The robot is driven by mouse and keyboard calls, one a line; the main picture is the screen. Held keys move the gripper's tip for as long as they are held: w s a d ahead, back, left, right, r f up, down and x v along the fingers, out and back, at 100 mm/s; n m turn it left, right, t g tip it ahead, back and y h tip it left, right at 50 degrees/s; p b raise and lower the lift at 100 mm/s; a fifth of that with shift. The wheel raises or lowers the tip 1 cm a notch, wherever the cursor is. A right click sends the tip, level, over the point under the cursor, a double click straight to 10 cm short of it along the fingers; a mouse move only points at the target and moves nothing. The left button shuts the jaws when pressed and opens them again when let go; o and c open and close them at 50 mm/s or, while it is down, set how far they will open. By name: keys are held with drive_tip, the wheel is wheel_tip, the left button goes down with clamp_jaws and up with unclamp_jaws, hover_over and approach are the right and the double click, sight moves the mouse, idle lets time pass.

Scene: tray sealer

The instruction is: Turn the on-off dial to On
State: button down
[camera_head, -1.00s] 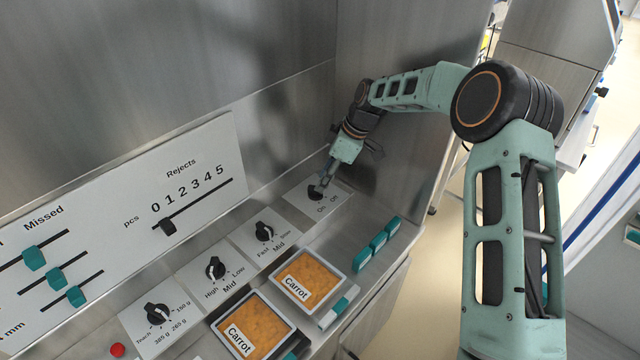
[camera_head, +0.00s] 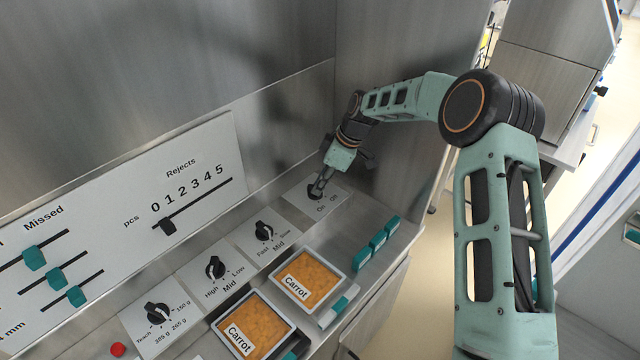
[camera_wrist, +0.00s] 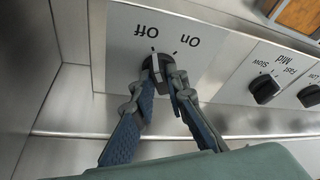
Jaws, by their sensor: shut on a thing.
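The on-off dial (camera_wrist: 157,72) is a black knob on a white plate (camera_wrist: 122,60), marked Off and On, upside down in the wrist view. The pale line on the knob appears to point toward the tick beside Off. My gripper (camera_wrist: 160,76) is shut on the dial, one finger on each side of the knob. In the head view, my gripper (camera_head: 318,186) reaches down onto the dial (camera_head: 311,191) at the right end of the row, and its fingers partly cover the knob.
A Fast-Mid-Slow dial (camera_head: 264,231) sits left of the on-off plate. Two carrot trays (camera_head: 341,279) lie in front of the row. Teal blocks (camera_head: 378,242) stand near the front edge. Metal walls rise behind and right of the dial.

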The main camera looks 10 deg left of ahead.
drive_tip(key=shift+m+b, duration=0.3)
drive_tip(key=shift+s+f+m+t+b, duration=0.1)
drive_tip(key=shift+m+t+b, duration=0.4)
drive_tip(key=shift+m+b, duration=0.3)
drive_tip(key=m+b, duration=0.1)
drive_tip(key=m+t+b, duration=0.1)
drive_tip(key=m, duration=0.1)
drive_tip(key=shift+s+a, duration=0.15)
drive_tip(key=shift+s, duration=0.05)
drive_tip(key=m+b, duration=0.1)
drive_tip(key=m, duration=0.1)
drive_tip(key=m+t+h+b, duration=0.1)
drive_tip(key=m, duration=0.1)
drive_tip(key=shift+s+a+m+t, duration=0.2)
drive_tip(key=shift+m+t, duration=0.1)
drive_tip(key=shift+m+h+b, duration=0.35)
drive_tip(key=shift+m+h, duration=0.25)
drive_tip(key=shift+m, duration=0.5)
drive_tip(key=c, duration=1.9)
unclamp_jaws()
drive_tip(key=shift+c, duration=0.2)
